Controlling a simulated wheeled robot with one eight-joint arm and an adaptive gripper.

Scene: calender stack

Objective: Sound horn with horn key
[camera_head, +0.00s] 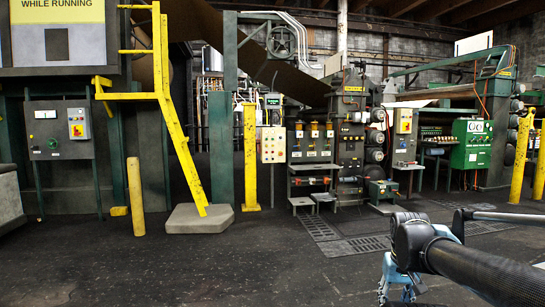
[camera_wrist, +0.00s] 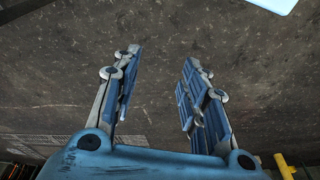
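My gripper (camera_wrist: 160,60) is open and empty in the wrist view, its two blue fingers apart over bare dark floor. In the head view my gripper (camera_head: 400,287) hangs low at the bottom right, partly cut off by the frame edge. I cannot make out a horn or a horn key. Possible places for a key are a grey control cabinet (camera_head: 46,138) at the left, a pale button panel (camera_head: 272,156) with several buttons in the middle, and a green cabinet (camera_head: 485,155) at the right. All stand well away from my gripper.
A yellow ladder-like rail (camera_head: 176,125) rises from a grey block (camera_head: 200,219). Yellow posts stand at the left (camera_head: 135,197) and middle (camera_head: 250,160). Large roller machinery (camera_head: 355,120) fills the back. Floor grates (camera_head: 335,240) lie ahead. The dark floor in front is clear.

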